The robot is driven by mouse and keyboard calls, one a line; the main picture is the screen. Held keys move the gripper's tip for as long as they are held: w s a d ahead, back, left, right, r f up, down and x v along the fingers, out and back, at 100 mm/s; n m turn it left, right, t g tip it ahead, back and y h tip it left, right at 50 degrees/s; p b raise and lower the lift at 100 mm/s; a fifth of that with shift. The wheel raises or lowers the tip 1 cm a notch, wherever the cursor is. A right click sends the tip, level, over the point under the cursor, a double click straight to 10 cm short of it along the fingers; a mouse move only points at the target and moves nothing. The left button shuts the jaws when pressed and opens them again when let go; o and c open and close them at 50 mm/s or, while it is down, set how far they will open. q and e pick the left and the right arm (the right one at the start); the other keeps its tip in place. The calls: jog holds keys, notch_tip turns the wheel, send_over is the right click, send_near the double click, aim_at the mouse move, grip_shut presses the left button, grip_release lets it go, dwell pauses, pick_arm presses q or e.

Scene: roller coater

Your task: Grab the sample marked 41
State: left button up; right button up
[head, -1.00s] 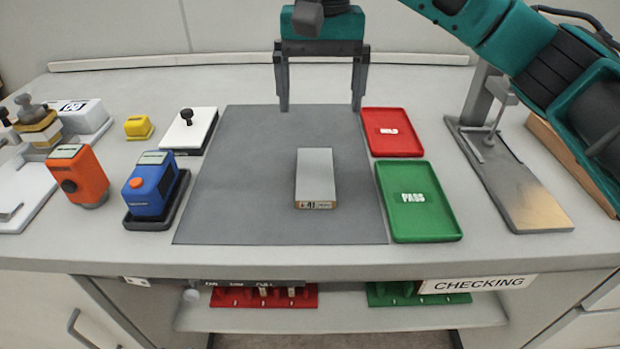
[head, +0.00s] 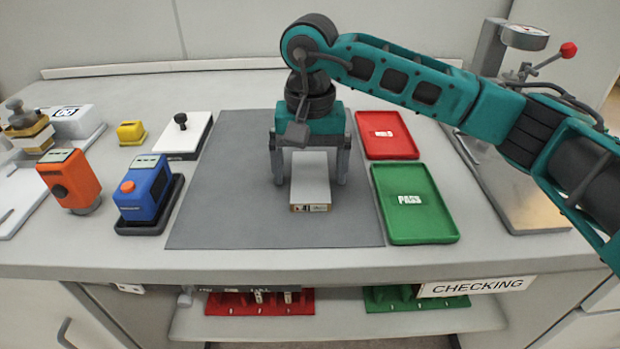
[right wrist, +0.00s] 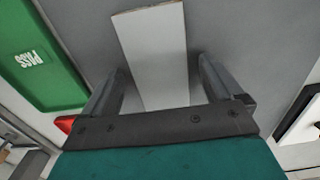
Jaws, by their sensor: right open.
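The sample marked 41 (head: 310,185) is a light grey rectangular block lying flat on the dark grey mat (head: 235,205), its marked edge facing me. My right gripper (head: 310,180) is open, with one finger on each side of the block's far part. In the right wrist view, the block (right wrist: 155,50) lies between the open fingers (right wrist: 160,85), with visible gaps on both sides. Its far end is hidden under the gripper body in the head view. My left gripper is not in view.
A red tray (head: 385,145) and a green PASS tray (head: 425,220) stand right of the mat. Left are a blue device (head: 145,190), an orange device (head: 70,182), a yellow block (head: 131,132) and a white plate with a black knob (head: 175,148). The mat's left half is clear.

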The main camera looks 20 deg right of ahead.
jog(key=c, duration=1.2)
jog(key=shift+r, duration=0.1)
